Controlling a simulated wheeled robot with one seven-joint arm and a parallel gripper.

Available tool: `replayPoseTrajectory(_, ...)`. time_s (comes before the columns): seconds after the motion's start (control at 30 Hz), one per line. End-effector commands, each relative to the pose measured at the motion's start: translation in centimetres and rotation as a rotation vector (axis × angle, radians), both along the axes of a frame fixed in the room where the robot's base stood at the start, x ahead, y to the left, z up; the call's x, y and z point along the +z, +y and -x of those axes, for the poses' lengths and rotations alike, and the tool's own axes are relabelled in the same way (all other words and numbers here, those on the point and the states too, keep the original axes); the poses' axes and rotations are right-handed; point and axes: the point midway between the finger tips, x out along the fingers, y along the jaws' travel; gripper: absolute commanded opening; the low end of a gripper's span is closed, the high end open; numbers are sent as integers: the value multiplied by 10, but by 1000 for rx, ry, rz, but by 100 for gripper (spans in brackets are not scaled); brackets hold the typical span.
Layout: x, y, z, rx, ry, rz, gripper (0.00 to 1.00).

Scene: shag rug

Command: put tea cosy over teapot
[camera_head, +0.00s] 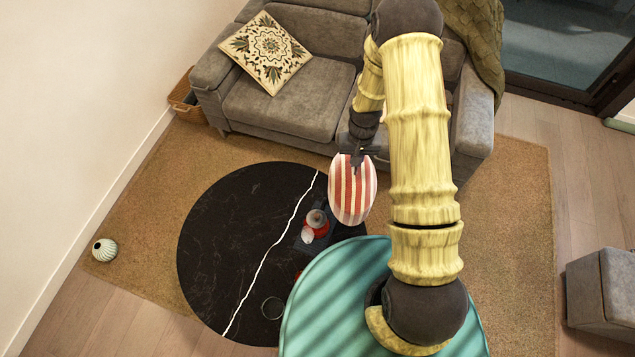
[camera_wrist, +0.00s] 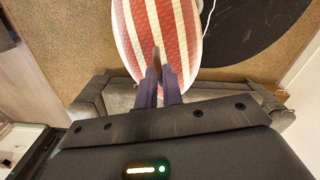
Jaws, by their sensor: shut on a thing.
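The tea cosy (camera_head: 351,194), with red and white stripes, hangs from my gripper (camera_head: 357,166), which is shut on its top edge. In the wrist view the cosy (camera_wrist: 172,28) fills the top middle, and my fingers (camera_wrist: 158,68) pinch its near end. A small red pot with a greyish top, apparently the teapot (camera_head: 318,229), stands on the round black table (camera_head: 225,235). The cosy is up and to the right of it in the head view, apart from it. Part of the teapot's surroundings is hidden by my own body.
A dark tray or block (camera_head: 303,245) and a small whitish item (camera_head: 307,236) are beside the teapot. A thin ring (camera_head: 272,308) lies nearer on the table. The grey sofa (camera_head: 290,105) stands behind. The table's left side is clear.

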Motion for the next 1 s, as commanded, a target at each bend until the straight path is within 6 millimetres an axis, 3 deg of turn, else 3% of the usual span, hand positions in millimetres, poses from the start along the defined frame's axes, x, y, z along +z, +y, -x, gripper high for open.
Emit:
replayPoseTrajectory(0.03,-17,13,1,-14,0,-1,0)
replayPoseTrajectory(0.3,-65,79,10,-185,-1,0,0)
replayPoseTrajectory(0.5,-82,111,19,-279,-2,0,0)
replayPoseTrajectory(1.0,-83,116,20,-301,0,1,0)
